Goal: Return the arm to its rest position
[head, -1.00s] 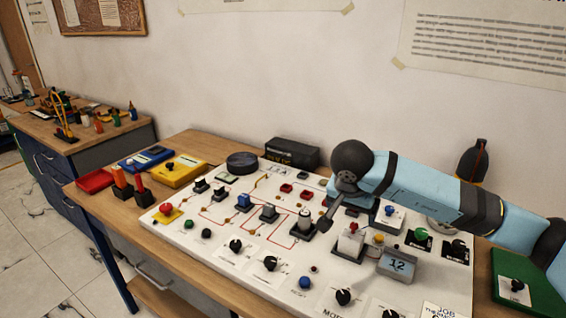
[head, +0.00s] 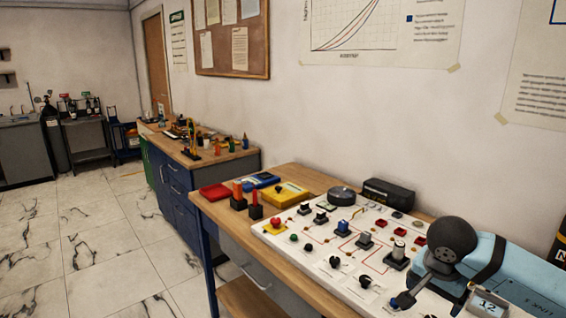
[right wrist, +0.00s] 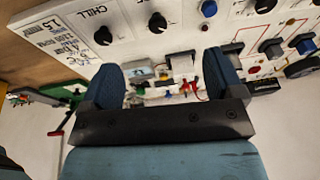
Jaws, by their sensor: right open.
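My right arm comes in from the right in the head view, light blue with a dark round joint. Its gripper (head: 403,300) is partly seen over the near part of the white control panel (head: 312,255). In the right wrist view the two blue-padded fingers of the right gripper (right wrist: 165,78) stand wide apart with nothing held between them. Panel parts show beyond them. I cannot tell how high the fingertips are above the panel. My left gripper is not in view.
The panel carries several knobs, switches and a red button (head: 276,223). A display block (head: 488,304) reading 12 is close to the arm. A red tray (head: 216,191), a yellow box (head: 286,193) and a black box (head: 388,193) stand around the panel. Open floor lies left.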

